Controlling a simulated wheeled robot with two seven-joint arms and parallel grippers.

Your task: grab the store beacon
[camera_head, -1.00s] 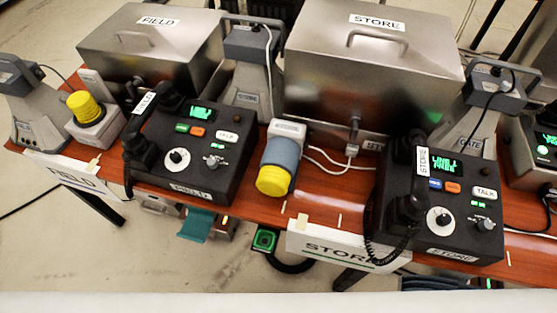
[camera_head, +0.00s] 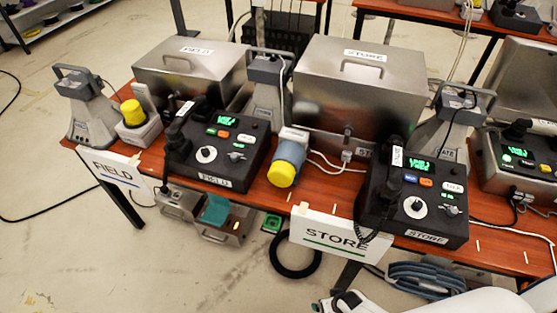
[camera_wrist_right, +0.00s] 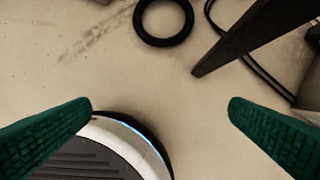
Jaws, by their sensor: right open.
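The store beacon (camera_head: 287,163) has a yellow cap, a blue-grey body and a pale base. It lies on its side on the red-brown table, between the FIELD and STORE phone sets, with its cap toward the front edge. My right gripper (camera_wrist_right: 160,103) is open and empty, with its green-padded fingers apart over the floor. The beacon does not show in the right wrist view. In the head view, my white right arm (camera_head: 450,302) enters at the bottom right, in front of and below the table. My left gripper is not in view.
The FIELD phone (camera_head: 215,150) stands left of the beacon, the STORE phone (camera_head: 415,200) right. Behind is a steel STORE box (camera_head: 350,95). Another yellow-capped beacon (camera_head: 133,112) stands upright at the left. A STORE sign (camera_head: 335,238) hangs at the front edge.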

